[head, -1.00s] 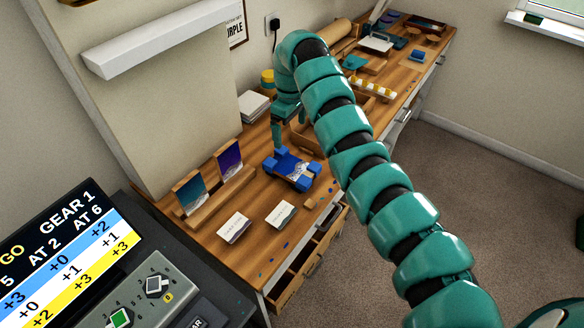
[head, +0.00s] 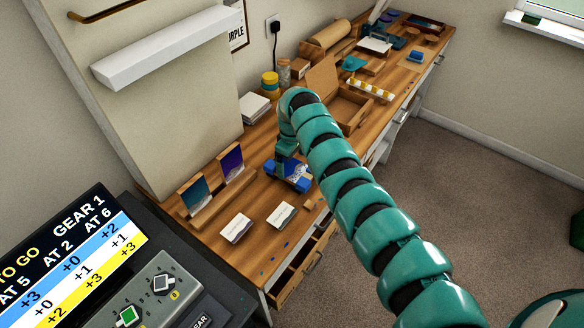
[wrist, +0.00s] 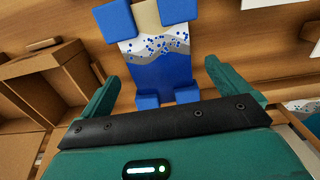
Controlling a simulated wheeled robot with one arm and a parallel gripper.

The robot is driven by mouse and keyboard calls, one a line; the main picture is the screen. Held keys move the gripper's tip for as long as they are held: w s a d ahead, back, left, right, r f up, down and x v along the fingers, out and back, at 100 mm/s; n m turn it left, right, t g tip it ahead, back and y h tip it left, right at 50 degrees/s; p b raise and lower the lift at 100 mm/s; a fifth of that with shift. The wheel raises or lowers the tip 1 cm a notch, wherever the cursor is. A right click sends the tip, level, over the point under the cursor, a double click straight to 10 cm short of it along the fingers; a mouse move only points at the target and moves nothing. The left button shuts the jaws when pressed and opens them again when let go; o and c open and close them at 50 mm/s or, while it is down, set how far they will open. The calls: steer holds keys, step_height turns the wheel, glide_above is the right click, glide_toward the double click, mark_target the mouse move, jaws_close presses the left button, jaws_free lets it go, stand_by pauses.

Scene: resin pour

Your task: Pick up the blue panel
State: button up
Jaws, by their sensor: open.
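The blue panel (head: 296,179) lies on the wooden bench, with blue blocks at its corners. In the wrist view the panel (wrist: 165,70) shows a blue face with a grey and white band and blue specks. My gripper (wrist: 163,76) is open, its two teal fingers spread on either side of the panel's near end. The panel appears between the fingers but they do not close on it. In the head view my gripper (head: 284,158) is just over the panel and hides part of it.
A wooden rack (head: 219,195) with two upright panels stands left of the blue panel. Two cards (head: 281,214) lie in front. An open cardboard box (head: 350,107) is behind, beyond my arm. An open drawer (head: 305,268) juts out at the bench front.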

mark_target(292, 169)
steer(key=shift+f, duration=1.55)
steer(key=c, duration=0.9)
